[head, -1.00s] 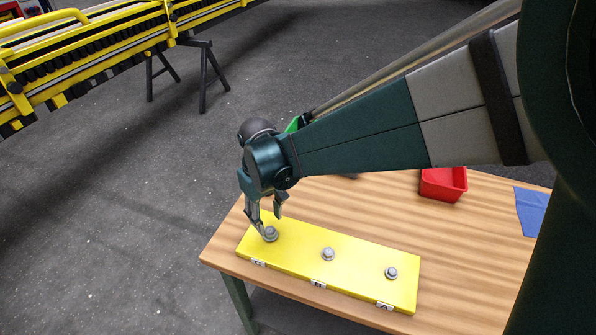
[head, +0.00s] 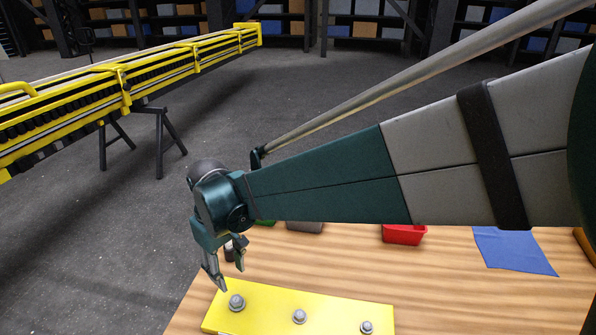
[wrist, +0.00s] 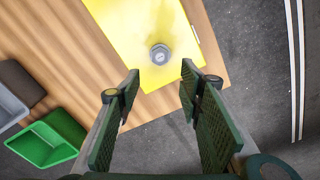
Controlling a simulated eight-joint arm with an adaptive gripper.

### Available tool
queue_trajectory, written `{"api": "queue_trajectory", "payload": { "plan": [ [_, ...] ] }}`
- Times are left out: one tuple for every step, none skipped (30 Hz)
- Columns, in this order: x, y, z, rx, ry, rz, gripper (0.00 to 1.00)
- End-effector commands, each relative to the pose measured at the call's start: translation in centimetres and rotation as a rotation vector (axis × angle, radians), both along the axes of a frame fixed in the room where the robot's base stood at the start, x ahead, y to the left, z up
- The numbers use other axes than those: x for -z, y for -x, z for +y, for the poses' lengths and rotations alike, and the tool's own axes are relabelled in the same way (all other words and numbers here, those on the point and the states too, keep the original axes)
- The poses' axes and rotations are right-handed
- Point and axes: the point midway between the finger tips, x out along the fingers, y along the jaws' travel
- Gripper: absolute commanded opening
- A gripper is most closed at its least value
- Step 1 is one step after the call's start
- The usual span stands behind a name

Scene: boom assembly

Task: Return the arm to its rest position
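My gripper (head: 230,277) hangs from my arm above the far left end of the yellow plate (head: 268,306) on the wooden table. In the wrist view my gripper (wrist: 157,82) has its two dark green fingers spread apart with nothing between them. A bolt (wrist: 159,54) on the yellow plate shows just beyond the fingertips, apart from them. In the head view this left bolt (head: 236,302) stands upright on the plate. A middle bolt (head: 299,316) and a right bolt (head: 366,327) also stand on the plate.
A red bin (head: 404,234) and a blue cloth (head: 514,249) lie at the table's back. A green bin (wrist: 46,143) and a grey bin (wrist: 10,109) show in the wrist view. A yellow boom (head: 120,82) on trestles stands at the back left. The floor between is clear.

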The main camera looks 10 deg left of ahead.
Motion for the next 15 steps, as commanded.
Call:
{"api": "queue_trajectory", "payload": {
  "plan": [
    [0.0, 0.0, -0.1, 0.001, 0.0, 0.0, 0.37],
    [-0.1, 0.0, -0.1, 0.002, -0.001, -0.001, 0.37],
    [-0.1, -0.1, -0.3, 0.004, -0.001, -0.002, 0.37],
    [-0.2, -0.2, -0.4, 0.007, -0.003, -0.003, 0.37],
    [-0.3, -0.2, -0.6, 0.01, -0.005, -0.004, 0.37],
    [-0.5, -0.3, -0.9, 0.016, -0.007, -0.006, 0.37],
    [-0.6, -0.5, -1.3, 0.021, -0.009, -0.009, 0.37],
    [-0.8, -0.6, -1.6, 0.027, -0.011, -0.01, 0.37],
    [-1.0, -0.8, -2.2, 0.037, -0.015, -0.013, 0.37],
    [-1.2, -1.0, -2.6, 0.045, -0.018, -0.017, 0.37],
    [-1.5, -1.2, -3.2, 0.054, -0.022, -0.021, 0.37],
    [-1.8, -1.5, -3.9, 0.067, -0.028, -0.027, 0.37],
    [-2.1, -1.7, -4.5, 0.079, -0.033, -0.031, 0.37],
    [-2.3, -1.8, -5.2, 0.09, -0.037, -0.035, 0.37],
    [-2.7, -2.1, -6.1, 0.106, -0.044, -0.042, 0.37]
  ]
}}
